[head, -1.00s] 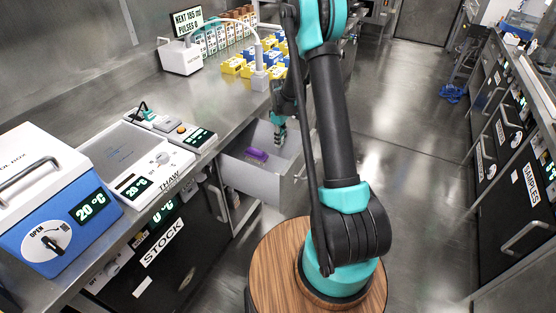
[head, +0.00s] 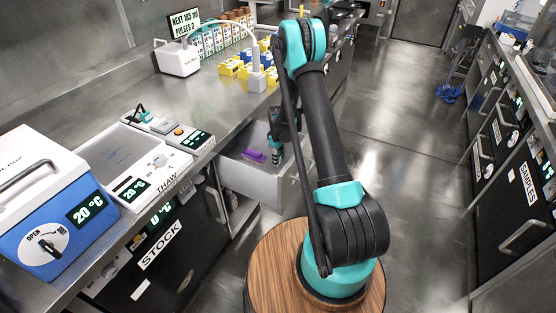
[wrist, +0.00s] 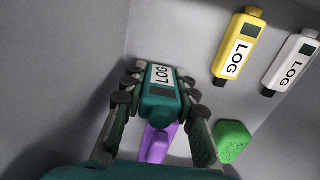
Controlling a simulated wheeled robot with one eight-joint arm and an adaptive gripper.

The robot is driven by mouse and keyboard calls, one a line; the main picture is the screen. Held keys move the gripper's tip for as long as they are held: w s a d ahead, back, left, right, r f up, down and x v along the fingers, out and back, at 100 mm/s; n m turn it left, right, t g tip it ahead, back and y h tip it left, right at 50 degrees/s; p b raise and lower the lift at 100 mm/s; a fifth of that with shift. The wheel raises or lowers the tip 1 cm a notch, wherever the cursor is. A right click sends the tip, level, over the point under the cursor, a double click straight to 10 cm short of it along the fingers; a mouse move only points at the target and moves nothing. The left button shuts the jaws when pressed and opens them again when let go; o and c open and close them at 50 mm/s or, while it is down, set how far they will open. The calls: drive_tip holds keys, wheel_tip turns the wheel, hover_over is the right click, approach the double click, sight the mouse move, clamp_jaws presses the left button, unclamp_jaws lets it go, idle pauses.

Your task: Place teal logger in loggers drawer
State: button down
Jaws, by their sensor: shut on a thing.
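The teal logger (wrist: 160,105), with a white LOG label, is between the fingers of my gripper (wrist: 157,84) in the wrist view. My gripper is shut on it. In the head view my gripper (head: 276,156) is low inside the open grey drawer (head: 245,182), near its right side. The wrist view shows the drawer's grey floor (wrist: 75,60) around the logger. I cannot tell whether the logger touches the floor. In the head view the logger is too small to make out clearly.
In the drawer lie a yellow logger (wrist: 238,47), a white logger (wrist: 292,63), a green object (wrist: 233,141) and a purple object (wrist: 157,143), partly hidden behind the teal logger. The drawer stands out below the steel counter (head: 215,110), which holds yellow and blue blocks.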

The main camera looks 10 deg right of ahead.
drive_tip(key=shift+f, duration=0.1)
drive_tip(key=c, duration=1.5)
unclamp_jaws()
drive_tip(key=shift+o, duration=0.2)
wheel_tip(320, 180, up, 12)
drive_tip(key=shift+r, duration=0.15)
drive_tip(key=s+d+r+m+t, duration=0.25)
drive_tip(key=s+r+m, duration=0.25)
drive_tip(key=s+r, duration=0.9)
drive_tip(key=s+d+m+t, duration=0.1)
drive_tip(key=s+m, duration=0.4)
drive_tip(key=s, duration=1.4)
drive_tip(key=shift+s+d+f+m+t, duration=0.25)
drive_tip(key=shift+s+d+m+t, duration=0.15)
drive_tip(key=shift+d, duration=0.25)
drive_tip(key=shift+w, duration=0.1)
